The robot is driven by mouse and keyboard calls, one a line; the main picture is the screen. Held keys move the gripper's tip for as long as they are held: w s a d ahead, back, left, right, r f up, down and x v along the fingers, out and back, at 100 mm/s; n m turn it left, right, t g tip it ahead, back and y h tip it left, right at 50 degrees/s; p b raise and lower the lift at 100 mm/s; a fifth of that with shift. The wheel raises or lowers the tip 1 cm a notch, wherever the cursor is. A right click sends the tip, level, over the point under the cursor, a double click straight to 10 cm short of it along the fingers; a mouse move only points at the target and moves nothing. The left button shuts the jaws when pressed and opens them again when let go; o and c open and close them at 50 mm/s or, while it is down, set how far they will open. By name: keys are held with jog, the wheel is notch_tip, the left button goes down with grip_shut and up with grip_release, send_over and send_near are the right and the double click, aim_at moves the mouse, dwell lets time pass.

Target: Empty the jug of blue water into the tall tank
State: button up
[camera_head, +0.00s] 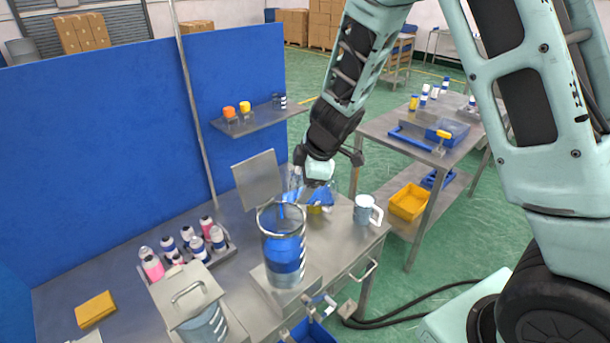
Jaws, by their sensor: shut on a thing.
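The tall tank (284,262) is a clear cylinder on a metal stand at the front of the steel bench. Blue liquid fills its middle and lower part. My gripper (318,181) is just behind and right of the tank's rim, pointing down. It is shut on the clear jug (321,196), which holds blue water. The jug is partly hidden by the gripper and the tank. A patch of blue shows near the tank's rim; I cannot tell whether it is pouring water or the jug seen through the glass. The jug's tilt is unclear.
A grey-blue mug (364,210) stands right of the tank near the bench edge. A lidded metal container (187,296) and a rack of several bottles (216,257) stand left. An upright metal panel (258,180) is behind. A yellow sponge (95,309) lies far left.

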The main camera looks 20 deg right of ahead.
jog(key=shift+a+p, duration=0.1)
jog(key=shift+p, duration=0.3)
jog(key=shift+a+f+h, duration=0.1)
jog(key=shift+a+h, duration=0.15)
jog(key=shift+h, duration=0.05)
jog(key=shift+w+a+f+n+g+h, duration=0.15)
jog(key=shift+a+g+h, duration=0.1)
jog(key=shift+a+h, duration=0.3)
jog(key=shift+w+a+f+n+g+h, duration=0.15)
jog(key=shift+a+g+h, duration=0.15)
jog(key=shift+h, duration=0.35)
jog(key=shift+w+a+r+n+g+h, duration=0.1)
jog(key=shift+w+a+r+g+h, duration=0.05)
jog(key=shift+a+h, duration=0.4)
jog(key=shift+w+a+r+n+g+h, duration=0.1)
jog(key=shift+w+a+g+h, duration=0.1)
jog(key=shift+a+h, duration=0.35)
jog(key=shift+w+a+r+n+g+h, duration=0.15)
jog(key=shift+a+h, duration=0.2)
jog(key=shift+h, duration=0.35)
jog(key=shift+a, duration=0.2)
dwell(0.4)
